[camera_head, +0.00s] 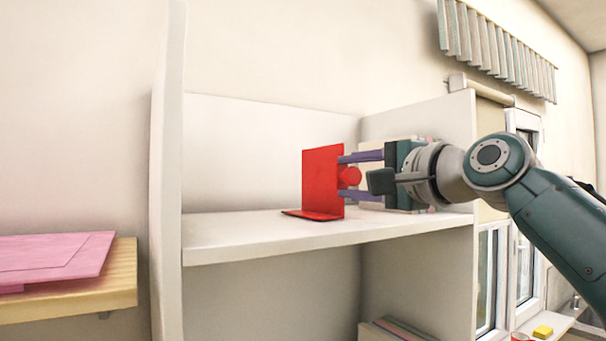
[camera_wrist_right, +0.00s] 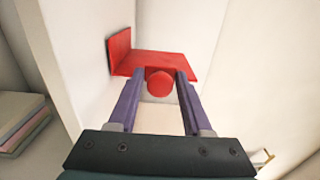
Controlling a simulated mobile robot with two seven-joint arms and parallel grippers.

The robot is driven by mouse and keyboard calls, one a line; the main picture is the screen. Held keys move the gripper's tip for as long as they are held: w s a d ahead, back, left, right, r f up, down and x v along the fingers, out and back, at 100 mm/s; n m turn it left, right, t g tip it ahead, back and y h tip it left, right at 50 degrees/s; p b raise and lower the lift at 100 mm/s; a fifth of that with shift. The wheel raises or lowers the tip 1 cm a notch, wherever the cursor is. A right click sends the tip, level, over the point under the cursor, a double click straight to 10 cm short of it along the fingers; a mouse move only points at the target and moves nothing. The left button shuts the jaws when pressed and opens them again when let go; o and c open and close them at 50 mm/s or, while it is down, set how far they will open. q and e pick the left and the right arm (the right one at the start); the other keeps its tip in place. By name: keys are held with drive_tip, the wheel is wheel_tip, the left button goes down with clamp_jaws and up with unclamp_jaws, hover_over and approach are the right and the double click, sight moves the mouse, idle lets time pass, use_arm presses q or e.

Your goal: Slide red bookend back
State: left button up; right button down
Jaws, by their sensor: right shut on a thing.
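The red bookend (camera_head: 322,182) stands upright on the white shelf (camera_head: 230,238), its flat foot on the board pointing left. A round red knob (camera_head: 350,176) sticks out from its right side. My right gripper (camera_head: 345,177) comes in from the right and its two purple fingers are shut on this knob. In the right wrist view, the bookend (camera_wrist_right: 165,64) lies beyond the fingertips and the knob (camera_wrist_right: 159,83) sits between them. My left gripper is not in view.
Books (camera_head: 400,149) stand behind my right gripper near the shelf's right wall. A white upright panel (camera_head: 168,150) bounds the shelf on the left. Pink sheets (camera_head: 55,258) lie on a wooden ledge at far left. The shelf left of the bookend is clear.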

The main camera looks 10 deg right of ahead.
drive_tip(key=shift+a, duration=0.15)
drive_tip(key=c, duration=0.7)
unclamp_jaws()
drive_tip(key=shift+d, duration=0.2)
drive_tip(key=shift+c, duration=0.2)
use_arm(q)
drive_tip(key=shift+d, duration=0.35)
use_arm(e)
drive_tip(key=shift+o, duration=1)
use_arm(q)
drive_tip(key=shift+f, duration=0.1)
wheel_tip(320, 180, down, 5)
drive_tip(key=b, duration=0.5)
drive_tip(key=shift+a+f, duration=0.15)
use_arm(e)
drive_tip(key=v, duration=1)
